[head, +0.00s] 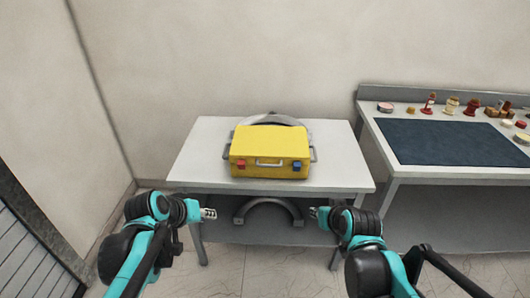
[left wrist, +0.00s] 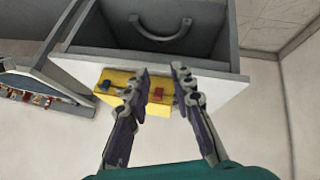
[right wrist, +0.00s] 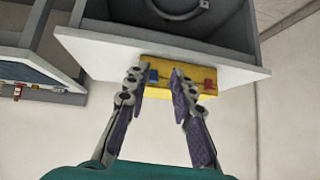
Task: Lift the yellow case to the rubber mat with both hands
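The yellow case (head: 270,146) sits upright on the white table (head: 205,150). It has a front handle, a red and a blue latch, and grey handles on its left and right sides. The dark blue rubber mat (head: 445,142) lies flat on the workbench to the right. My left gripper (head: 213,213) and my right gripper (head: 314,212) are in front of the table's front edge, apart from the case, and hold nothing. The case also shows in the left wrist view (left wrist: 118,82) and the right wrist view (right wrist: 160,66). The fingers of each gripper are spread with a gap between them.
The grey workbench (head: 382,125) has several small jars, spools and tins along its back and right edges. A gap separates it from the white table. A grey arch-shaped part (head: 268,206) lies on the table's lower shelf, and a grey round part (head: 273,118) shows behind the case.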

